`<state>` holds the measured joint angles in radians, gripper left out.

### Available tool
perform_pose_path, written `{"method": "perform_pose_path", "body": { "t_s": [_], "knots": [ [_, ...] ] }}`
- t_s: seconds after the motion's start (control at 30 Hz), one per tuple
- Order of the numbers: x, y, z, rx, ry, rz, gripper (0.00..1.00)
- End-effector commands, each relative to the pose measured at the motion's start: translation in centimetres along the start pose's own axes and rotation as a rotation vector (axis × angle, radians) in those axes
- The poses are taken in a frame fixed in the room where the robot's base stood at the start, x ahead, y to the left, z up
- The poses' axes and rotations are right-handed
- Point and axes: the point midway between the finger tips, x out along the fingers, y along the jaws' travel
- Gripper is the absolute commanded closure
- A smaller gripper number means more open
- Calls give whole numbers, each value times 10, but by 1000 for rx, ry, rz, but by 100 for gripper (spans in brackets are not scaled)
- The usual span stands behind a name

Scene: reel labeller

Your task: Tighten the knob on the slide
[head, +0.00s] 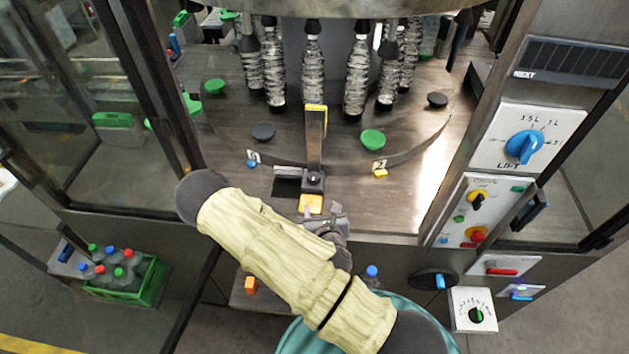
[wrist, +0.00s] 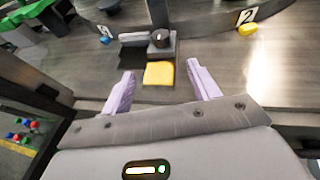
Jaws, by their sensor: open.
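The slide (head: 313,184) is a small grey block at the front of the machine's round table, at the foot of an upright post with a yellow top (head: 316,118). A small dark knob (wrist: 160,37) sits on the block in the wrist view. A yellow pad (wrist: 159,73) lies just in front of the block; it also shows in the head view (head: 310,202). My gripper (wrist: 160,70) is open and empty, its two pale fingers on either side of the pad in the picture, short of the knob. In the head view my arm hides most of the gripper.
Several clear bottles (head: 313,72) hang above the round table. Green and dark discs (head: 373,139) lie on it. Glass door frames (head: 150,95) stand left; a control panel with a blue dial (head: 524,146) stands right. A green crate of bottles (head: 125,283) is at lower left.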

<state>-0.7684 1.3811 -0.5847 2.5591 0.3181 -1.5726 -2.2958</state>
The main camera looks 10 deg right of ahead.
Motion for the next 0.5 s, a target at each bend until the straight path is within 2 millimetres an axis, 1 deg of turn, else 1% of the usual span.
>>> {"method": "perform_pose_path", "body": {
  "t_s": [0.27, 0.5],
  "knots": [
    [2, 0, -1, 6, 1, -2, 39],
    [12, 1, -4, 10, 0, -1, 39]
  ]
}}
